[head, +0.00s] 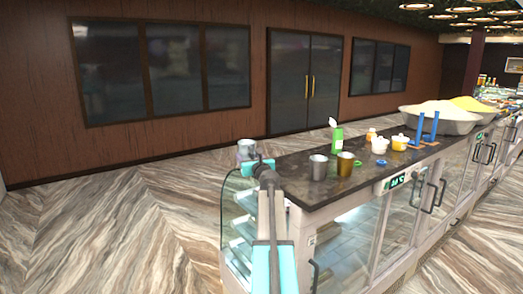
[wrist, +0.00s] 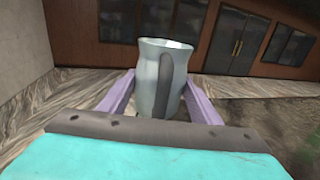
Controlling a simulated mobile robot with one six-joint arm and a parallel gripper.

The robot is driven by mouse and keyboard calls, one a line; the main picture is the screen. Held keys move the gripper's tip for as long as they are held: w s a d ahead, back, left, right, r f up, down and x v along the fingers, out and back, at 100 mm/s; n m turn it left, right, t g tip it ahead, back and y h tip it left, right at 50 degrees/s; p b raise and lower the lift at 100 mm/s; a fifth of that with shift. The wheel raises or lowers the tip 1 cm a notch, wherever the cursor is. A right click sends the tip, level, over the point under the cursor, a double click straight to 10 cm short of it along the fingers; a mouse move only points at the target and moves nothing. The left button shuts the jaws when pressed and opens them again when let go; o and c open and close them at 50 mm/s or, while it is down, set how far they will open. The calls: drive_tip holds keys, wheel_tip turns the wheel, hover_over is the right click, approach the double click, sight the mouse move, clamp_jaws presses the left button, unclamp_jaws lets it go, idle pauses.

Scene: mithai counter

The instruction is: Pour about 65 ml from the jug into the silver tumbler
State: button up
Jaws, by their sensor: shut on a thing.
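The jug (wrist: 148,80) is pale grey-blue with a dark grey handle facing the wrist camera. My gripper (wrist: 158,98) is shut on it, with a lilac finger on either side. In the head view the jug (head: 245,149) looks about upright, held at the left end of the counter by my gripper (head: 248,161). Its contents cannot be seen. The silver tumbler (head: 318,168) stands upright on the dark counter top (head: 290,182), to the right of the jug and apart from it. The tumbler is not in the wrist view.
A brass-coloured mug (head: 345,165) stands close right of the tumbler. The counter between jug and tumbler looks clear.

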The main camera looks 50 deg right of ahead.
drive_tip(key=w+a+f+n+t+y+b, duration=0.1)
drive_tip(key=w+a+f+n+y, duration=0.25)
drive_tip(key=a+f, duration=0.55)
drive_tip(key=w+a+f+n+t+y+b, duration=0.15)
drive_tip(key=w+a+f+y, duration=0.3)
drive_tip(key=a, duration=0.95)
drive_tip(key=w+a+f+n+y, duration=0.35)
drive_tip(key=a+f+y, duration=0.2)
drive_tip(key=a, duration=0.55)
drive_tip(key=s+a+f+n+g+y, duration=0.2)
drive_tip(key=s+a+f+n+y, duration=0.1)
drive_tip(key=a, duration=0.8)
drive_tip(key=s+a+f+n+g+y+b, duration=0.1)
drive_tip(key=s+a+f+n+g+y, duration=0.1)
drive_tip(key=a, duration=1)
drive_tip(key=s+a+f+n+g+y+b, duration=0.1)
drive_tip(key=s+a+f+n+g+y, duration=0.2)
drive_tip(key=a, duration=0.9)
wheel_tip(320, 180, down, 2)
drive_tip(key=s+n+y, duration=0.1)
drive_tip(key=s+y, duration=0.1)
drive_tip(key=y, duration=0.1)
drive_tip(key=shift+s+a, duration=0.1)
drive_tip(key=shift+s, duration=0.05)
